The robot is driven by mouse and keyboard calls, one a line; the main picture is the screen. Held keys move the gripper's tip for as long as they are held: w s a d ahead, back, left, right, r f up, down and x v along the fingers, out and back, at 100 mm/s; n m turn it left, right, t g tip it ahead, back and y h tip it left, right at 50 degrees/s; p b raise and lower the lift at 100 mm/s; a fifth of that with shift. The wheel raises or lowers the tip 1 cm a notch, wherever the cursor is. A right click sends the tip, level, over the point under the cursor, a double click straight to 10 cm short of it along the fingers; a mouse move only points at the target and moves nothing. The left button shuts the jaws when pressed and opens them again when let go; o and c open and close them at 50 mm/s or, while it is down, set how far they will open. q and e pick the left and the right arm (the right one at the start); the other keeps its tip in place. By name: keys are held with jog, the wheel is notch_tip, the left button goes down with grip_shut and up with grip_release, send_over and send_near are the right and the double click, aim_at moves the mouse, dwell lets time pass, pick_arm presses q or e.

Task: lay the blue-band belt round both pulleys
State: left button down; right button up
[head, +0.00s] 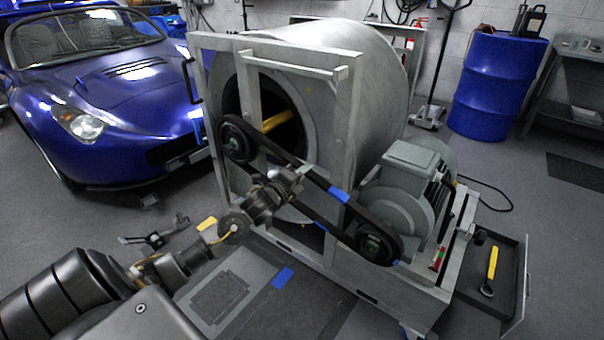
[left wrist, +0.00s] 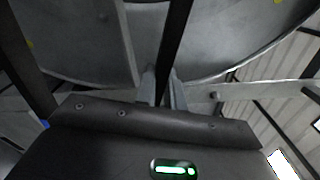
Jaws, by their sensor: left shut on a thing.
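The black belt (head: 318,183) runs slantwise across the front of the grey blower. A blue band (head: 338,195) marks its upper run. At its upper left end it passes around the fan pulley (head: 234,141); at its lower right end it passes around the motor pulley (head: 374,245). I cannot tell whether it sits fully in the grooves. My left gripper (head: 302,172) is shut on the upper run, between the pulleys, and hides part of the lower run. In the left wrist view the belt (left wrist: 178,32) passes between the fingers (left wrist: 163,88). My right gripper is not in view.
The blower's upright frame (head: 345,120) stands close behind my left gripper. The motor (head: 405,190) is beside the motor pulley. A dark tray (head: 508,262) with a yellow-handled tool (head: 491,268) is at the right. A blue car (head: 100,90) stands at the left.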

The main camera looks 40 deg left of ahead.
pick_arm(q)
jog(key=shift+f, duration=0.15)
dwell(0.7)
jog(key=c, duration=1)
grip_release()
jog(key=shift+f, duration=0.1)
jog(key=shift+s, duration=0.1)
jog(key=s+p, duration=0.4)
jog(key=s, duration=0.6)
jog(key=shift+d+p, duration=0.1)
jog(key=shift+p, duration=0.2)
dwell(0.3)
dwell(0.5)
